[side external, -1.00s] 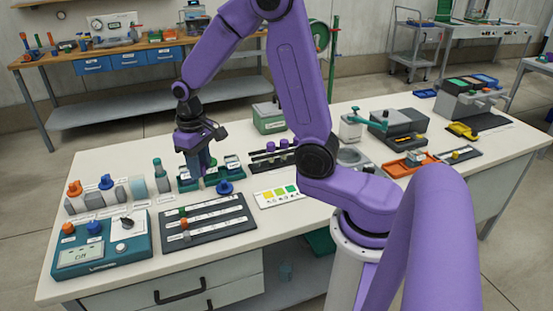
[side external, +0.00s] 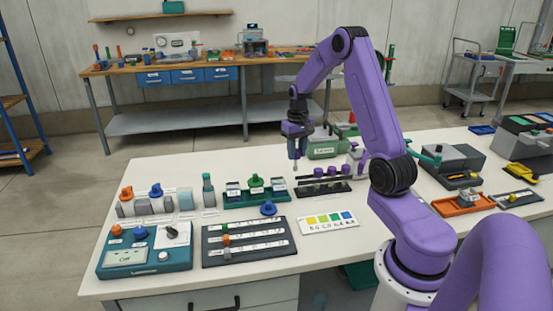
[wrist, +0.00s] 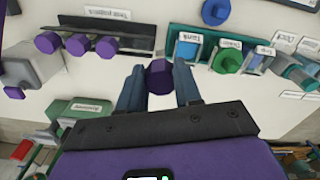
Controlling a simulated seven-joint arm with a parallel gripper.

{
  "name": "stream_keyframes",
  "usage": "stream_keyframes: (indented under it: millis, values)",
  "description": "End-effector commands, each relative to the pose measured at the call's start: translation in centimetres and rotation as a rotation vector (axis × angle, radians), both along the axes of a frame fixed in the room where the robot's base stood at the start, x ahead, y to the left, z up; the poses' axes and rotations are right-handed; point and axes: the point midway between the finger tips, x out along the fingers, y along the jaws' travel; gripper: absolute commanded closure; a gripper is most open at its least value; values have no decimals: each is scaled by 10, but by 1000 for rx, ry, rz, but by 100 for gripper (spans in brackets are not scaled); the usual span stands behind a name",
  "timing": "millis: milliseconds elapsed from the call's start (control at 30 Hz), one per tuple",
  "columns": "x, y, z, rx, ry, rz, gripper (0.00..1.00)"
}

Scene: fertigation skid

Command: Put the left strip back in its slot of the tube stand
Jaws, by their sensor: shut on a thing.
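The tube stand (side external: 325,188) is a long black rack. Several purple-capped strips (side external: 330,172) stand in it, and its left end looks empty. The rack (wrist: 140,42) also shows at upper left in the wrist view, with purple caps to its left and a bare stretch at its right. My gripper (side external: 297,152) is above and just left of the rack's left end. In the wrist view my gripper (wrist: 158,85) is shut on the left strip, whose purple cap (wrist: 158,76) sits between the fingers. A thin pale tip (side external: 295,167) hangs below the gripper, clear of the table.
A teal stand (side external: 257,198) with blue and green caps is left of the rack. A green box (side external: 322,150) is close behind the gripper. A colour chart (side external: 328,222) lies in front of the rack, and a dark tray (side external: 245,242) is front left.

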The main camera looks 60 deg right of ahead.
Motion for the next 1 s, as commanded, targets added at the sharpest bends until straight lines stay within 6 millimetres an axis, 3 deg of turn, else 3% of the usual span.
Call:
stream_keyframes:
  millis: [100,233,467,1000]
  values:
    - [-8,-24,-5,0,1,-38,95]
    - [-12,-35,-7,0,1,-54,95]
    - [-12,-36,-18,1,3,-56,95]
    - [-12,-36,-64,1,3,-57,95]
